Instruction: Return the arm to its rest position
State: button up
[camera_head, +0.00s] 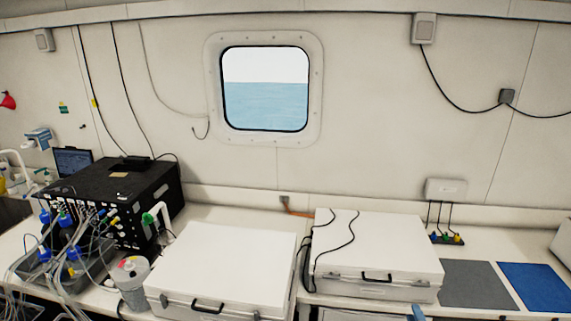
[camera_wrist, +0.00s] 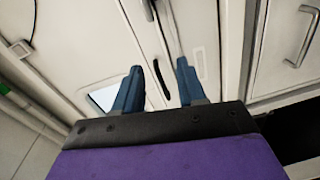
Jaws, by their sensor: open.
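My gripper (camera_wrist: 160,72) shows in the wrist view as two blue fingers standing apart, with nothing between them. Behind the fingers are pale cabinet or wall panels (camera_wrist: 80,40), seen at a tilt. The fingers do not appear to touch the panels, but the exact gap is hard to tell. The purple and black part below the fingers is my own wrist. In the head view the arm is almost wholly out of sight. A small blue piece at the bottom edge, right of centre, may be part of my gripper, but I cannot tell.
Two white cases (camera_head: 225,262) and (camera_head: 375,250) stand on the counter (camera_head: 210,218). A black box (camera_head: 115,195) with many tubes and a grey bucket (camera_head: 131,285) are at left. Grey (camera_head: 476,283) and blue (camera_head: 535,287) mats lie at right. A metal handle (camera_wrist: 303,35) shows in the wrist view.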

jog(key=w+a+r+m+g+y+b, duration=0.1)
jog(key=w+a+r+g+y+b, duration=0.15)
jog(key=a, duration=0.45)
jog(key=w+a+r+m+g+y+b, duration=0.1)
jog(key=w+a+r, duration=0.2)
jog(key=a, duration=0.4)
jog(key=w+a+r+m+g+y+b, duration=0.1)
jog(key=w+a+r+g+y+b, duration=0.15)
jog(key=a, duration=0.35)
jog(key=s+a+r+m+g+b, duration=0.25)
jog(key=s+a+r, duration=0.25)
jog(key=s+a, duration=0.45)
jog(key=s+a+m+g+b, duration=0.1)
jog(key=s+m+g+b, duration=0.1)
jog(key=s, duration=1.1)
jog(key=s+a+r+m+g+h+b, duration=0.1)
jog(key=s+a+m+g+b, duration=0.1)
jog(key=s, duration=1.1)
jog(key=s+a+r+m+g+h+b, duration=0.1)
jog(key=s+m+g, duration=0.3)
jog(key=s, duration=1)
jog(key=shift+a+g+b, duration=0.4)
jog(key=shift+g+b, duration=0.45)
jog(key=shift+g, duration=0.2)
jog(key=shift+m, duration=0.25)
jog(key=shift+c, duration=0.2)
